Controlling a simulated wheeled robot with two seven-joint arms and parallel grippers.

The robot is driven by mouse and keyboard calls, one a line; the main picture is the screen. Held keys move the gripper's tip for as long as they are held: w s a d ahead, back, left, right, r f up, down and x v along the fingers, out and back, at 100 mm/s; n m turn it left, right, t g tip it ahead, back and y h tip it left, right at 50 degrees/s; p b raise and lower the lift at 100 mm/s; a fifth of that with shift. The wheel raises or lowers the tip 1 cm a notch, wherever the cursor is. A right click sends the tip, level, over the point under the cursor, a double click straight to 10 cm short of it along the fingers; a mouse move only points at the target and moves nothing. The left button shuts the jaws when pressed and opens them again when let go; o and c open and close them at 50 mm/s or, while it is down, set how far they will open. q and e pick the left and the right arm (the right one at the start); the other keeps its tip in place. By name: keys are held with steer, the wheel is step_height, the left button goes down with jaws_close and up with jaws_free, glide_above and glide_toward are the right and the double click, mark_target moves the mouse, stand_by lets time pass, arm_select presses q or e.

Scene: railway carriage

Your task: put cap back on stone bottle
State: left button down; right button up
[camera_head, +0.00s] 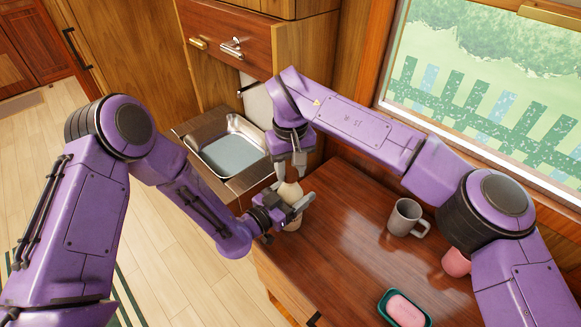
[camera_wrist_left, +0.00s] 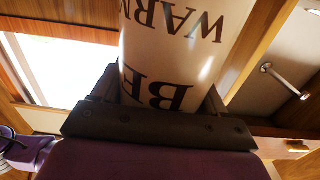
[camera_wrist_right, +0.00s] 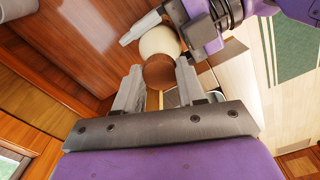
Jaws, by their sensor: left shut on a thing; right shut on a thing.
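The cream stone bottle (camera_head: 289,190) is upright at the table's near-left edge. My left gripper (camera_head: 284,208) is shut around its side; dark lettering shows on the bottle in the left wrist view (camera_wrist_left: 190,45). My right gripper (camera_head: 291,172) points down just above the bottle's top. In the right wrist view it (camera_wrist_right: 158,82) is shut on the round brown cap (camera_wrist_right: 160,72), which overlaps the bottle's pale top (camera_wrist_right: 160,41). I cannot tell whether the cap touches the bottle.
A grey mug (camera_head: 404,217), a pink cup (camera_head: 456,263) and a teal dish (camera_head: 388,306) with pink soap (camera_head: 405,311) stand on the wooden table (camera_head: 345,260). A metal basin (camera_head: 228,152) lies behind. The window is at right. The table's middle is clear.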

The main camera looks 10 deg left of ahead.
steer(key=o, duration=1)
steer(key=shift+r, duration=2.3)
steer(key=shift+c, duration=0.3)
